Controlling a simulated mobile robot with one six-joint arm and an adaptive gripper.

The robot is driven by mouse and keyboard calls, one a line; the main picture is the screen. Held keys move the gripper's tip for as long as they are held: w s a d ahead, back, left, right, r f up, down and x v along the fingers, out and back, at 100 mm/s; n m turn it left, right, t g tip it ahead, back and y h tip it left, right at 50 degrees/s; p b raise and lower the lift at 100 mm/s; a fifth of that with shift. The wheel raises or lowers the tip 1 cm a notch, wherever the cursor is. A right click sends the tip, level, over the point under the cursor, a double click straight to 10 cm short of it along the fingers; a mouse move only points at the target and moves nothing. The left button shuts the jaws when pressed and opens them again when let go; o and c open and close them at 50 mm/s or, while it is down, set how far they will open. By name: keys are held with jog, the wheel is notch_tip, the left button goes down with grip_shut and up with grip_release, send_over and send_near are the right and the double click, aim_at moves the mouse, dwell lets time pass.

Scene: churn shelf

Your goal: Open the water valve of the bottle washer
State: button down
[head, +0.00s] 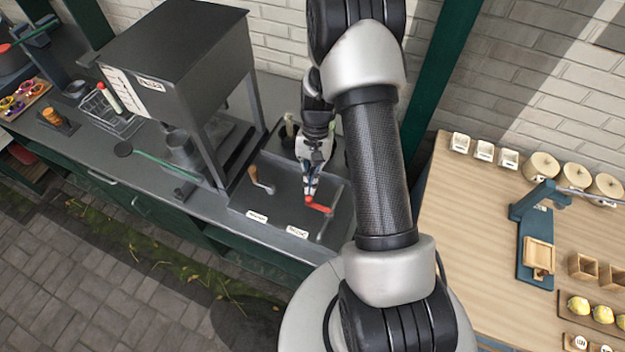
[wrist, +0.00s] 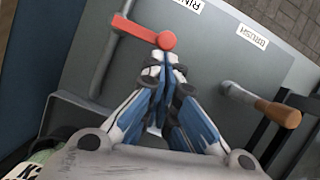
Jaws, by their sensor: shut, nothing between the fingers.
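The water valve has a red lever (head: 317,206) on a grey pipe at the right side of the grey bottle washer tray (head: 238,207). The red lever also shows in the wrist view (wrist: 145,33), lying across the top of the grey pipe (wrist: 102,62). My gripper (head: 308,194) is shut with nothing between its fingers. In the wrist view its fingertips (wrist: 164,62) are right by the round end of the lever; I cannot tell if they touch it. One white label by the lever reads "RIN..." (wrist: 187,5) in part.
A wooden-handled brush or crank (head: 259,181) lies left of my gripper, near a "BRUSH" label (wrist: 251,34). A dark grey machine (head: 175,50) stands on the bench further left. A wooden table (head: 455,220) with jars and trays is at the right.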

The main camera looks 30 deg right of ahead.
jog(key=shift+a+n, duration=0.25)
jog(key=shift+n, duration=0.15)
jog(key=a+n, duration=0.1)
jog(key=n, duration=0.1)
jog(key=s+a+n+h, duration=0.1)
jog(key=shift+a+n+g, duration=0.3)
jog(key=shift+n+g, duration=0.1)
jog(key=n, duration=0.1)
jog(key=s+a+n+h, duration=0.1)
jog(key=shift+s+a+n, duration=0.1)
jog(key=shift+a+n, duration=0.2)
jog(key=n, duration=0.1)
jog(key=s+a+n+h, duration=0.1)
jog(key=s+n, duration=0.1)
jog(key=shift+s+a+n+h, duration=0.1)
jog(key=shift+a+n+h, duration=0.2)
jog(key=shift+n, duration=0.1)
jog(key=s+n, duration=0.1)
jog(key=n, duration=0.1)
jog(key=s+n+h+b, duration=0.1)
jog(key=s+n, duration=0.1)
jog(key=shift+a+t, duration=0.3)
jog(key=shift+a, duration=0.1)
jog(key=shift+w, duration=0.1)
jog(key=shift+d, duration=0.25)
